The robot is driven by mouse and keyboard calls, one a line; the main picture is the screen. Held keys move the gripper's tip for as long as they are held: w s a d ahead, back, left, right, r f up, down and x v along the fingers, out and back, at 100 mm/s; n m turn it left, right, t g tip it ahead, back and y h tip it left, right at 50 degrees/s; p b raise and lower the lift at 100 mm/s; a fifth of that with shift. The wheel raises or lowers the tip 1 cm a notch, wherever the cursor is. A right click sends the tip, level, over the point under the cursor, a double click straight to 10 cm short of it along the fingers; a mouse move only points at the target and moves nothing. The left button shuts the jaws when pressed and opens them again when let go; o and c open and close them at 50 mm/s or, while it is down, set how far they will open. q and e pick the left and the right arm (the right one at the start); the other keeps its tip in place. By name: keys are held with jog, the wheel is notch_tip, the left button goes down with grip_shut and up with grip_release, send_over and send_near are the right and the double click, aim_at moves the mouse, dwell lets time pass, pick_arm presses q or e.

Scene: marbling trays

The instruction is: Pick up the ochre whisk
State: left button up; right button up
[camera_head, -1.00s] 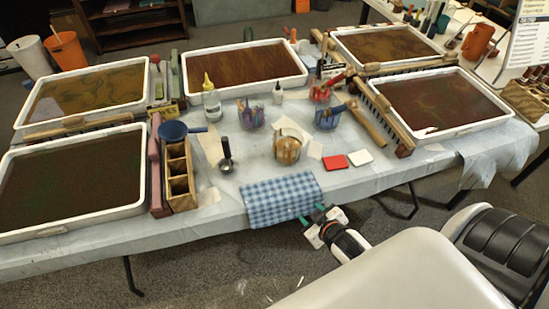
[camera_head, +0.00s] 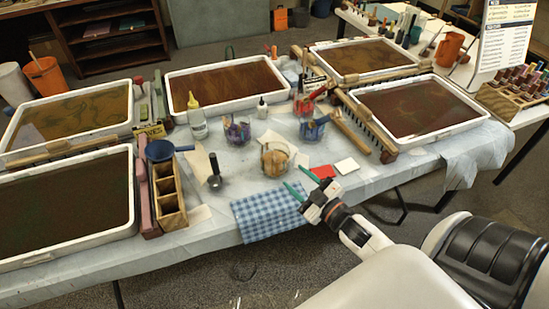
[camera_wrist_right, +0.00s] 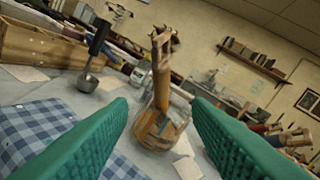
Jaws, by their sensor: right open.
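An ochre whisk (camera_wrist_right: 162,75) stands handle-up in a clear glass jar (camera_wrist_right: 146,141) in the right wrist view, leaning slightly. In the head view, the jar (camera_head: 276,171) with ochre contents (camera_head: 275,155) stands near the table's front edge, behind the blue checked cloth. My right gripper (camera_head: 300,181) has two green fingers spread wide with nothing between them. It is at the table's front edge, short of the jar. In the right wrist view the jar appears between and beyond the fingers. My left gripper is not in view.
Jars with purple (camera_head: 237,132), blue (camera_head: 312,130) and red (camera_head: 304,104) contents stand behind. A dark-handled scoop (camera_head: 214,172) and wooden compartment box (camera_head: 168,190) are to the left. Red (camera_head: 322,171) and white (camera_head: 347,166) pads lie right. The checked cloth (camera_head: 268,213) hangs over the front edge.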

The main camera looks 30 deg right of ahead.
aim_at(274, 158)
jog(key=w, duration=0.3)
jog(key=w+p, duration=0.1)
jog(key=w, duration=0.2)
jog(key=w+a, duration=0.1)
jog(key=w, duration=0.3)
jog(key=shift+w+r, duration=0.1)
jog(key=shift+r, duration=0.15)
grip_shut()
